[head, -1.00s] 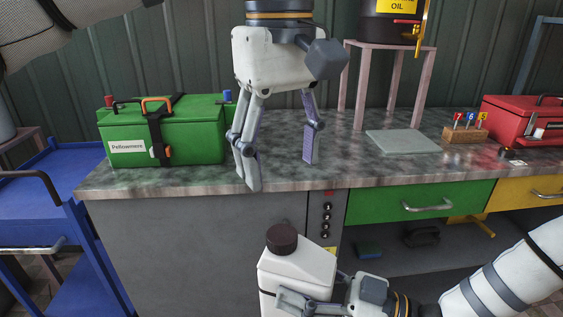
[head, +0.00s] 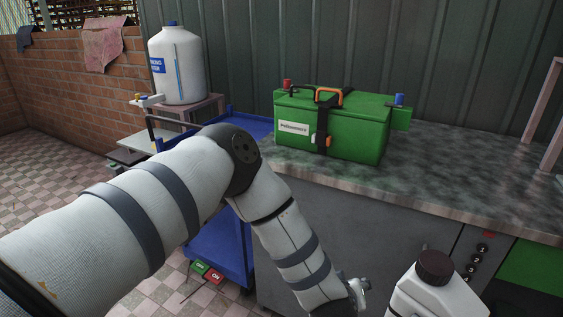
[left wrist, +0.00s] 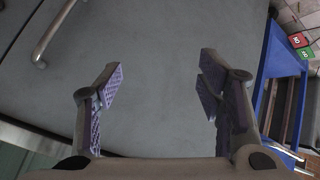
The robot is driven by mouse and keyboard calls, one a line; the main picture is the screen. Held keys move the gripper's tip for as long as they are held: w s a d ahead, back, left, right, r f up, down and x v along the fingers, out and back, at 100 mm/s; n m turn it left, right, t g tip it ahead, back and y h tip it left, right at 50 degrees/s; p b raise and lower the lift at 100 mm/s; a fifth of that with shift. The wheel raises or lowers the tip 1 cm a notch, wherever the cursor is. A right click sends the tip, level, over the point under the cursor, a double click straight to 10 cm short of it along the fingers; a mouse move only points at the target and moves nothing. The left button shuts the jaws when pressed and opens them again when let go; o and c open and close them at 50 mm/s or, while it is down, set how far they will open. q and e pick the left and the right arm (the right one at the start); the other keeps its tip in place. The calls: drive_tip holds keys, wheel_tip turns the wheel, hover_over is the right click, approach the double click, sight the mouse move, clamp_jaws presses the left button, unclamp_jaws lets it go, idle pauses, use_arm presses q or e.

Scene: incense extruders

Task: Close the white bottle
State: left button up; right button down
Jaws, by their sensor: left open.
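The white bottle (head: 432,298) is at the bottom right of the head view, upright or slightly tilted, in front of the grey cabinet. Its lower part is cut off by the frame. A dark brown cap (head: 434,267) sits on its neck; I cannot tell how tightly. My left arm reaches down in front of the cabinet, left of the bottle, with its end at the bottom edge. In the left wrist view my left gripper (left wrist: 158,80) is open and empty, facing a plain grey surface. The bottle is not in that view. My right gripper is not in view.
A green toolbox (head: 350,133) stands on the stone-topped counter (head: 430,185). A blue trolley (head: 218,243) is at the cabinet's left side. A white water tank (head: 182,70) stands behind it. A metal handle (left wrist: 50,35) and green and red switches (left wrist: 300,45) show in the left wrist view.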

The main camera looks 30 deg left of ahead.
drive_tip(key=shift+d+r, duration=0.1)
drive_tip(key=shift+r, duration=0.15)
use_arm(q)
drive_tip(key=s+a+f+m+g+h, duration=0.1)
drive_tip(key=s+a+f+m+g, duration=0.15)
drive_tip(key=s, duration=0.45)
drive_tip(key=s+a+f+m+g, duration=0.1)
drive_tip(key=s+f, duration=0.2)
drive_tip(key=s, duration=0.4)
drive_tip(key=s+a+f+m+g+h, duration=0.1)
drive_tip(key=s+f+m+g, duration=0.15)
drive_tip(key=s, duration=0.45)
drive_tip(key=s+a+g, duration=0.2)
drive_tip(key=s+a, duration=0.1)
drive_tip(key=s, duration=0.6)
drive_tip(key=s+a+r+g+y, duration=0.1)
drive_tip(key=s+a, duration=0.3)
drive_tip(key=s, duration=0.5)
drive_tip(key=shift+a+m+g, duration=0.3)
drive_tip(key=shift+m+g, duration=0.1)
drive_tip(key=shift+g, duration=0.5)
drive_tip(key=shift+r, duration=0.1)
